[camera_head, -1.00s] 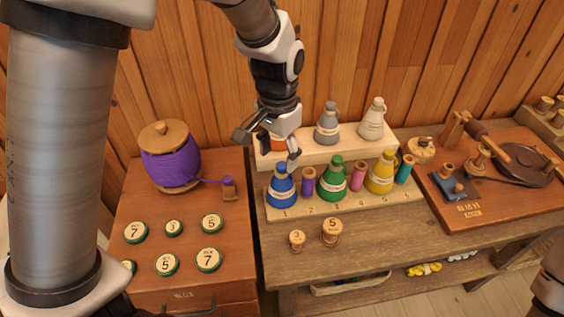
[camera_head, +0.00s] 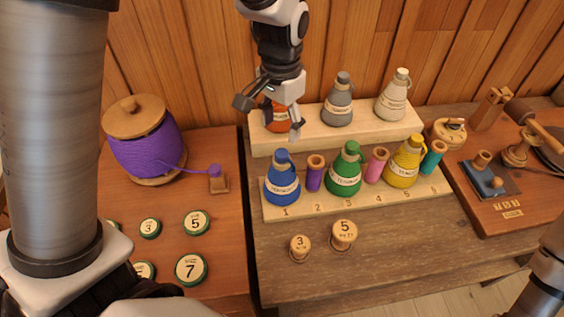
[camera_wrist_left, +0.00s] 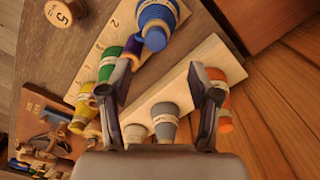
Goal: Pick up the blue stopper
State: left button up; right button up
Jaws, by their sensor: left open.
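The blue bottle (camera_head: 282,185) stands upright at place 1 of the front rack, with the blue stopper (camera_head: 283,157) on its top. In the left wrist view the blue stopper (camera_wrist_left: 155,38) shows from above, covering part of its bottle. My left gripper (camera_head: 268,118) is open and empty, above and behind the blue bottle, in front of the orange bottle (camera_head: 277,117). In the left wrist view its two fingers (camera_wrist_left: 159,92) are spread apart, with the blue stopper beyond their tips. My right gripper is not in view.
The rack (camera_head: 300,212) also holds green (camera_head: 344,175) and yellow (camera_head: 403,167) bottles with spools between them. Grey (camera_head: 338,105) and white (camera_head: 392,100) bottles stand on the raised step behind. Two wooden spools stand in front; a purple yarn spool (camera_head: 145,145) stands left.

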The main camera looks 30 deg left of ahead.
aim_at(282, 153)
pick_arm(q)
jog(key=f, duration=0.5)
jog(key=f+p, duration=0.1)
jog(key=f, duration=0.1)
jog(key=shift+s+d+f, duration=0.2)
jog(key=shift+d+f, duration=0.05)
jog(key=shift+f, duration=0.1)
jog(key=c, duration=0.9)
